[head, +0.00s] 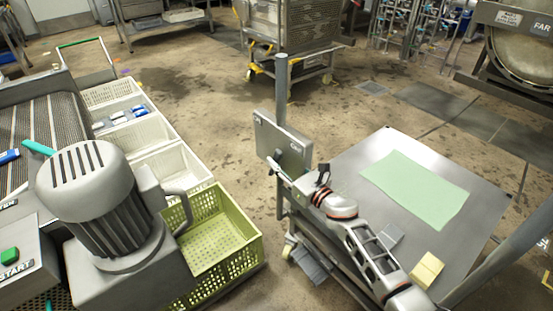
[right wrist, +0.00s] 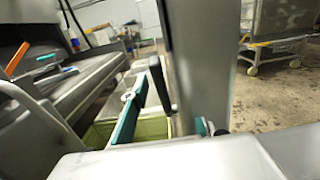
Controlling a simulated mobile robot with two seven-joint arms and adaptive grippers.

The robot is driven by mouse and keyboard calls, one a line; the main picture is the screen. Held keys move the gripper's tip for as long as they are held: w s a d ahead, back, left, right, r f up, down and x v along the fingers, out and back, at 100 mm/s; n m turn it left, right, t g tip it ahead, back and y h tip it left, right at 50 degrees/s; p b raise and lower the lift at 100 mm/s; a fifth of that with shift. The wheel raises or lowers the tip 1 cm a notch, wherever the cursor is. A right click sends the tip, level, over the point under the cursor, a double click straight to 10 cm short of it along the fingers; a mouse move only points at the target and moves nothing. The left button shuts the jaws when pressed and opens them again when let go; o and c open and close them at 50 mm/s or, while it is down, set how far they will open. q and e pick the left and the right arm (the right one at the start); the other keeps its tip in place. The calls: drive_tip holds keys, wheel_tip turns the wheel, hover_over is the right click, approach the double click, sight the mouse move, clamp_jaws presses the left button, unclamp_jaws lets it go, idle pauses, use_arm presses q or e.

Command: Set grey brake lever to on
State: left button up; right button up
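A grey box (head: 283,143) is fixed to an upright post at the corner of a metal table. My right gripper (head: 281,172) is at the lower edge of this box, with its arm coming up from the lower right. Its fingertips are small and partly hidden, so I cannot tell their opening or any contact. In the right wrist view, a dark upright bar (right wrist: 159,83) and a teal and grey slanted piece (right wrist: 130,108) stand close together left of the post (right wrist: 200,65). I cannot clearly identify the grey brake lever or its setting. My left gripper is not in view.
The metal table (head: 345,165) carries a green sheet (head: 415,188) and a yellow block (head: 427,269). A grey motor (head: 90,190) and lime basket (head: 235,225) stand at left. A wheeled rack (head: 300,35) stands behind. Floor between basket and post is clear.

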drive_tip(key=v, duration=0.6)
drive_tip(key=shift+s, duration=0.15)
